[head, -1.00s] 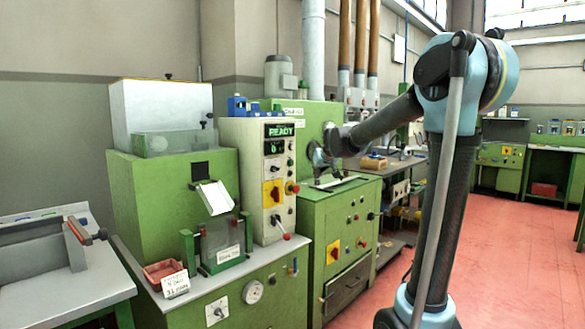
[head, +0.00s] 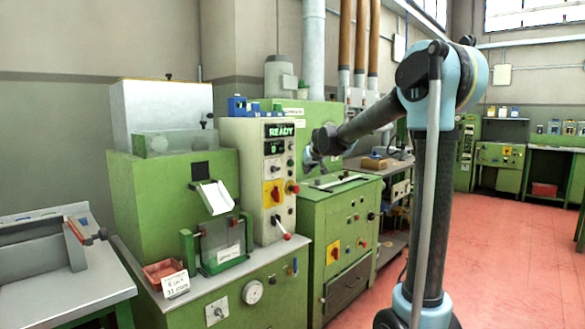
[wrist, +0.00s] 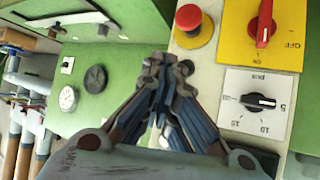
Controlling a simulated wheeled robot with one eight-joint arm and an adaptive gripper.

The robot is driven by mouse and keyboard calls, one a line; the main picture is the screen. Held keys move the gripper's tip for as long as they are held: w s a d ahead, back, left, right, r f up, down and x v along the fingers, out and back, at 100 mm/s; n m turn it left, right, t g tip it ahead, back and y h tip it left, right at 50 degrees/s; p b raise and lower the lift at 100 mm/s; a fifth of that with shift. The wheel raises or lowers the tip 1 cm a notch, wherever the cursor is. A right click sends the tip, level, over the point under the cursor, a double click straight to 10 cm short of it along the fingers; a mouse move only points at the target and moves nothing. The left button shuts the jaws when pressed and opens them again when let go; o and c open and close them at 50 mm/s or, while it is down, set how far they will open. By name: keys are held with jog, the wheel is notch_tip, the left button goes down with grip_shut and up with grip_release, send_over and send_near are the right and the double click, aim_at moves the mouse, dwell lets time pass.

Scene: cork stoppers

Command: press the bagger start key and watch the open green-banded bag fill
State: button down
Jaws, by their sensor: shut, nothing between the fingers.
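The bagger's cream control panel (head: 257,150) has a lit display (head: 279,131) reading READY and 0. Below are black knobs, a yellow plate with a red switch (head: 273,192), and a red button (head: 292,187). I cannot tell which control is the start key. A clear bag (head: 222,238) with a white label hangs between green holders below the chute (head: 213,197); its band and contents are unclear. My gripper (head: 312,160) is right of the panel. In the wrist view my gripper (wrist: 165,75) is shut and empty, near the red button (wrist: 193,20) and pcs dial (wrist: 259,101).
A red tray (head: 163,272) and a handwritten card (head: 175,285) sit left of the bag. A green machine (head: 345,215) stands to the right. The red floor (head: 490,270) is open at right.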

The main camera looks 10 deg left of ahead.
jog(key=shift+w+a, duration=0.75)
jog(key=shift+a, duration=0.25)
jog(key=shift+w+a, duration=0.75)
jog(key=shift+a, duration=0.2)
jog(key=shift+a, duration=0.1)
jog(key=shift+w+a, duration=0.2)
jog(key=shift+a, duration=0.05)
jog(key=shift+w+a, duration=0.3)
jog(key=shift+a, duration=0.05)
dwell(1.0)
jog(key=shift+s+d, duration=0.55)
jog(key=shift+d, duration=0.15)
dwell(0.4)
jog(key=shift+s+d, duration=0.8)
jog(key=shift+d, duration=0.2)
jog(key=shift+s+d, duration=0.75)
jog(key=shift+d, duration=0.2)
